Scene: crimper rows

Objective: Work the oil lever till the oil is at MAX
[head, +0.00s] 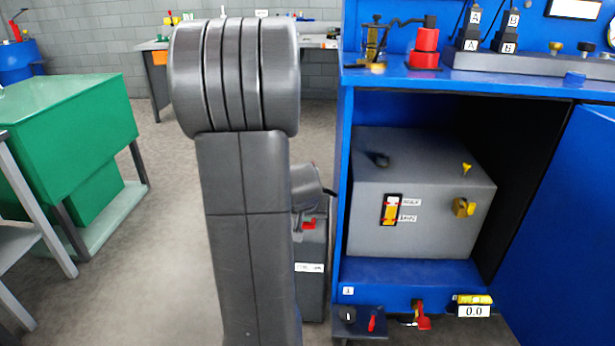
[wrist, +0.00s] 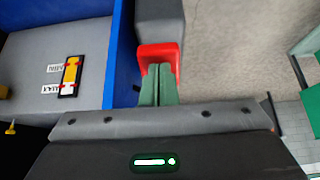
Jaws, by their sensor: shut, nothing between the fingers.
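A red lever (head: 309,224) is on the dark grey box (head: 310,275) beside the left side of the blue cabinet. My arm hides part of it in the head view. In the wrist view the red lever (wrist: 152,50) lies right at the fingertips of my gripper (wrist: 158,72). The green fingers are shut together with nothing between them; I cannot tell whether they touch the lever. The oil gauge (head: 391,210), with MAX and MIN labels, is on the grey tank (head: 370,242). It also shows in the wrist view (wrist: 70,75), with yellow in it; the exact level is too small to tell.
The blue cabinet (head: 345,180) stands right of my arm, its door (head: 575,220) open to the right. Below it are a small red lever (head: 423,317) and a 0.0 display (head: 474,311). A green bench (head: 65,125) stands left; the floor between is clear.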

